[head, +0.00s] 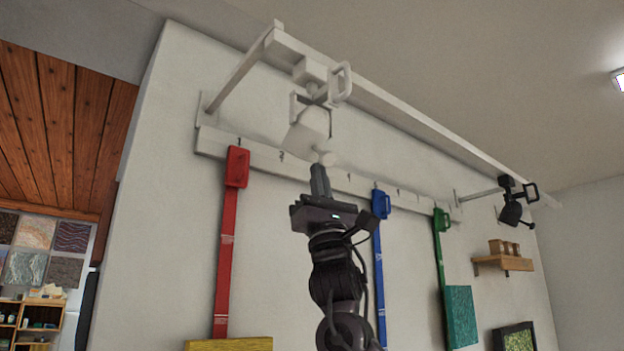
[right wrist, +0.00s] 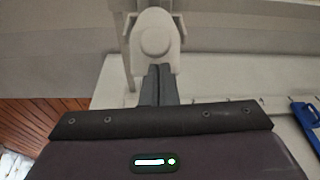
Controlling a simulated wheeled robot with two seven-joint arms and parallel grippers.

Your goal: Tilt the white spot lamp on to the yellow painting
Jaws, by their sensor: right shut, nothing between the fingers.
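The white spot lamp (head: 311,128) hangs from the white rail at the upper middle of the head view. It has a white loop handle (head: 342,82) and a rounded knob at its lower end. It also shows in the right wrist view (right wrist: 155,38), straight ahead of the fingers. My right gripper (head: 320,168) is shut and empty, pointing up just below the lamp; its fingertips (right wrist: 160,70) are at or very near the knob, and I cannot tell whether they touch. The yellow painting (head: 228,344) shows only its top edge, under the red strap. My left gripper is not in view.
A black spot lamp (head: 511,212) hangs at the rail's right end. Red (head: 226,250), blue (head: 379,260) and green (head: 439,250) straps hang from the wall board. A teal painting (head: 460,315) hangs on the green one. A small wooden shelf (head: 503,263) is at right.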

